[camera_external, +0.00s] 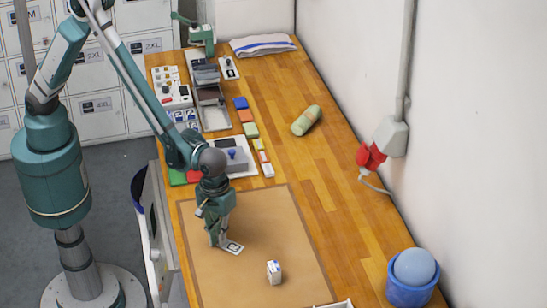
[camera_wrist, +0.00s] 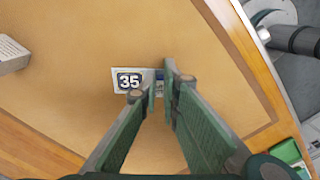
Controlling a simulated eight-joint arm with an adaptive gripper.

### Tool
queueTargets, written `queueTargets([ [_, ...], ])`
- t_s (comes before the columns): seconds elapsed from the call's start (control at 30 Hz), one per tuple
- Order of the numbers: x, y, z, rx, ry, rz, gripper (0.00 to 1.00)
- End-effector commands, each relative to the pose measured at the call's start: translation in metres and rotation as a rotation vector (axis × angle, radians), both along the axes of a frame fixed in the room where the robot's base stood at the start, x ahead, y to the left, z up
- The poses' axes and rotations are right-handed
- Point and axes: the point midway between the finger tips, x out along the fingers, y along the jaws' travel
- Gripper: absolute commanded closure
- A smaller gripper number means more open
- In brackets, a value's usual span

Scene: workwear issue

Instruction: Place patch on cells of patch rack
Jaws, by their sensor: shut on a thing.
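A white patch with a dark label reading 35 (camera_wrist: 128,80) is between my fingertips, sticking out to the left in the wrist view. In the external view the patch (camera_external: 235,247) is low over or on the tan mat (camera_external: 205,280); I cannot tell whether it touches. My gripper (camera_external: 221,241) points down over the mat, shut on the patch; its green fingers (camera_wrist: 160,88) hide the patch's right part. A white board with small coloured pieces (camera_external: 172,88) at the far left of the bench may be the patch rack; its cells are too small to make out.
A small white box (camera_external: 273,271) stands on the mat to the right. A grey stamp-like block (camera_external: 234,160) and several coloured pads lie beyond the mat. A green roll (camera_external: 306,120) and a blue bin (camera_external: 412,280) are at the right. The bench's right middle is clear.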

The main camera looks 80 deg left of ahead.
Motion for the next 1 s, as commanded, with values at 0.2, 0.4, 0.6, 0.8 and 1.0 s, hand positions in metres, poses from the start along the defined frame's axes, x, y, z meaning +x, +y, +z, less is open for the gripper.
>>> queueTargets([
  [0.2,0.0,0.0,0.002,0.0,0.0,0.0,0.99],
  [0.4,0.0,0.0,0.013,0.0,0.0,0.0,0.99],
  [0.6,0.0,0.0,0.034,0.0,0.0,0.0,0.99],
  [0.8,0.0,0.0,0.06,0.0,0.0,0.0,0.99],
  [1.0,0.0,0.0,0.084,0.0,0.0,0.0,0.99],
])
